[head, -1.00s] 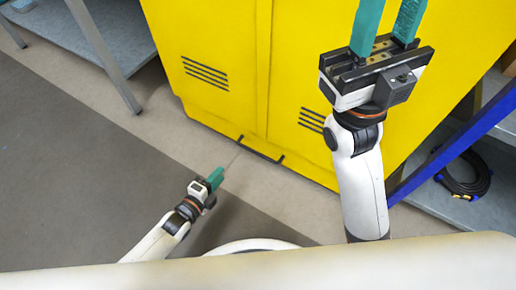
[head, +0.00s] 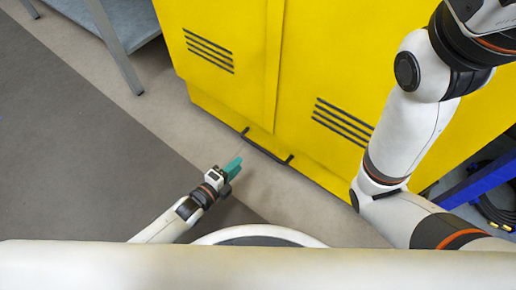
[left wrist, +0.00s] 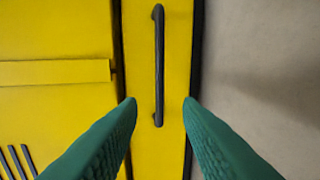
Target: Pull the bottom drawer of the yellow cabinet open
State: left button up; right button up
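The yellow cabinet (head: 330,60) stands ahead, with vent slots in its doors. Its bottom drawer (head: 215,114) is a low strip under the doors and looks shut. The drawer's black bar handle (head: 267,148) shows in the head view and also in the left wrist view (left wrist: 159,70). My left gripper (head: 233,166) is low, just left of the handle. In the left wrist view its green fingers (left wrist: 160,102) are spread on both sides of the handle's lower end, apart from it. My right arm is at the right; its fingers are out of view.
A grey metal table (head: 115,45) stands at the far left. A blue beam (head: 478,184) and a coiled black cable (head: 495,208) are at the right. The floor (head: 100,150) in front of the cabinet is clear.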

aim_at(257, 145)
pick_arm(q)
jog(key=shift+b+x, duration=3.4)
jog(key=shift+x, duration=2.55)
jog(key=shift+r, duration=0.1)
grip_shut()
